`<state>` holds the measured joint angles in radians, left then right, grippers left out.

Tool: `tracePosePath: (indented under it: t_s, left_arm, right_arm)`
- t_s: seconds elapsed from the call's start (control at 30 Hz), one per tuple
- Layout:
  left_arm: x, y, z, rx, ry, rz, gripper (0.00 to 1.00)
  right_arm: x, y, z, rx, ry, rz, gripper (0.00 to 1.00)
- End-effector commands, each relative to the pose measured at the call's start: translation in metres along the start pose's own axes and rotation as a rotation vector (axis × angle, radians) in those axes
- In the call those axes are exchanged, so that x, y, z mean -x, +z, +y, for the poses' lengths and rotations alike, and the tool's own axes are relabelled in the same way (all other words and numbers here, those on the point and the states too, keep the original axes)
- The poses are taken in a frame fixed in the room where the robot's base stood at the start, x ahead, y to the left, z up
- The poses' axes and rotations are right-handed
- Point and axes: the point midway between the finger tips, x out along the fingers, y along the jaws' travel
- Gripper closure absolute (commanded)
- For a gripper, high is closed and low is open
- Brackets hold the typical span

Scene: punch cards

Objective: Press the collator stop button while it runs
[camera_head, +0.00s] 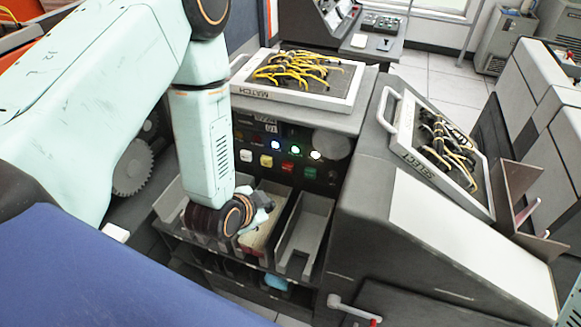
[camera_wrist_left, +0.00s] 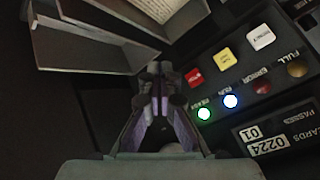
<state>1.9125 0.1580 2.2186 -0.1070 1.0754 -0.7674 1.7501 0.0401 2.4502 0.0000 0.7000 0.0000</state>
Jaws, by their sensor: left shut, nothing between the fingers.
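The collator's control panel in the head view has a row of square buttons: white (camera_head: 246,155), yellow (camera_head: 266,161), red (camera_head: 287,166) and green (camera_head: 310,172). The left wrist view shows the red button (camera_wrist_left: 194,77), the yellow one (camera_wrist_left: 227,58) and the white one (camera_wrist_left: 261,38); the label on the red button is too small to read. A blue lamp (camera_wrist_left: 230,101) marked RUN and a green lamp (camera_wrist_left: 204,113) are lit. My left gripper (camera_head: 262,203) is shut and empty, below the panel over the card pockets. In the wrist view its fingertips (camera_wrist_left: 158,78) appear left of the red button, apart from it.
Grey card pockets (camera_head: 306,234) stand below the panel. A wired MATCH plugboard (camera_head: 335,98) lies on top, and a SELECT plugboard (camera_head: 403,135) leans on the sloping housing at right. The counter display (camera_wrist_left: 272,138) reads 0224 and 01.

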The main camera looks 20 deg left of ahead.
Motion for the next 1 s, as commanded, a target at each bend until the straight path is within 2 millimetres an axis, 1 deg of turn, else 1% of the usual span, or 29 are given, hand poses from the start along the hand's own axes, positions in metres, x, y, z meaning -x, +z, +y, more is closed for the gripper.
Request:
tracePosePath:
  t_s: [0.17,0.27,0.7,1.0]
  left_arm:
    - [-0.001,-0.001,0.000,0.000,0.000,0.000,1.00]
    - [-0.005,-0.004,-0.003,-0.001,-0.001,0.003,1.00]
    - [-0.044,-0.033,-0.029,-0.002,0.000,0.004,1.00]
    - [-0.062,-0.047,-0.043,-0.001,0.002,0.003,1.00]
  right_arm:
    - [0.000,0.000,0.000,0.000,0.000,0.000,0.60]
    - [-0.001,0.000,0.000,0.000,0.000,0.000,0.60]
    - [-0.014,0.000,0.000,0.000,0.000,0.000,0.60]
    - [-0.018,0.000,0.000,0.000,0.000,0.000,0.60]
